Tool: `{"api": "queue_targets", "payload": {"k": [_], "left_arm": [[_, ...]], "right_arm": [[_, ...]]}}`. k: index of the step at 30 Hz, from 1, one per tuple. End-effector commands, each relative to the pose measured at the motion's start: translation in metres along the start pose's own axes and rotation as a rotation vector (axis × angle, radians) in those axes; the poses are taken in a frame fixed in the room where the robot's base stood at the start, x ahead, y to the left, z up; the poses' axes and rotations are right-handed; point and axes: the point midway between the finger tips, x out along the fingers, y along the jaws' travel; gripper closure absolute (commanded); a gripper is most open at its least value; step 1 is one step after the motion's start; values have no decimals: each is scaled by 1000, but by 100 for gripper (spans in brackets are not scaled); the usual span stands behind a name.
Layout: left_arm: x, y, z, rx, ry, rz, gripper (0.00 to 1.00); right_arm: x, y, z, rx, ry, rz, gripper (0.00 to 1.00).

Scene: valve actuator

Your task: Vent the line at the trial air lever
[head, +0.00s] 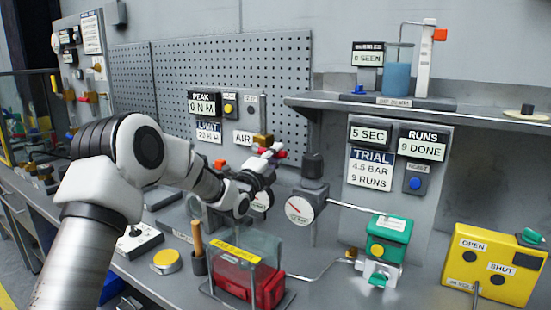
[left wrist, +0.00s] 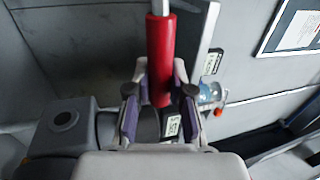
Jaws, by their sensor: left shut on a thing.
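The air lever with a red handle (head: 280,154) sits beside the AIR label (head: 243,138) on the panel, by a brass fitting (head: 262,140). In the left wrist view the red handle (left wrist: 160,55) runs up between the fingers, with a pale rod at its top end. My left gripper (head: 268,164) is shut on the red handle; its purple-padded fingers (left wrist: 160,92) stand on either side of it. A pressure gauge (head: 300,210) stands right of the gripper, its reading too small to tell. My right gripper is not in view.
A green-topped valve actuator (head: 388,238) stands on the bench, joined by pipes to the gauge. A clear guard over a red block (head: 245,284) stands below my left arm. A yellow OPEN/SHUT box (head: 490,265) is at right. A shelf (head: 480,115) holds a blue beaker (head: 397,76).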

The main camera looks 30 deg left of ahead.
Motion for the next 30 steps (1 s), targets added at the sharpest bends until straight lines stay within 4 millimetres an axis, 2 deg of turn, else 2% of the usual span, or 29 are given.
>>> {"api": "queue_targets", "payload": {"k": [15, 16, 18, 27, 30], "left_arm": [[1, -4, 2, 27, 2, -10, 100], [1, -4, 2, 27, 2, -11, 75], [1, -3, 2, 26, 2, -9, 53], [0, 0, 1, 24, 4, -4, 53], [-8, 1, 2, 22, 3, -1, 53]], "right_arm": [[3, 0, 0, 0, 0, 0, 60], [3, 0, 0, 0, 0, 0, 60], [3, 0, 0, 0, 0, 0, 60], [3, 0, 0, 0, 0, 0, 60], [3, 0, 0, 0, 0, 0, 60]]}}
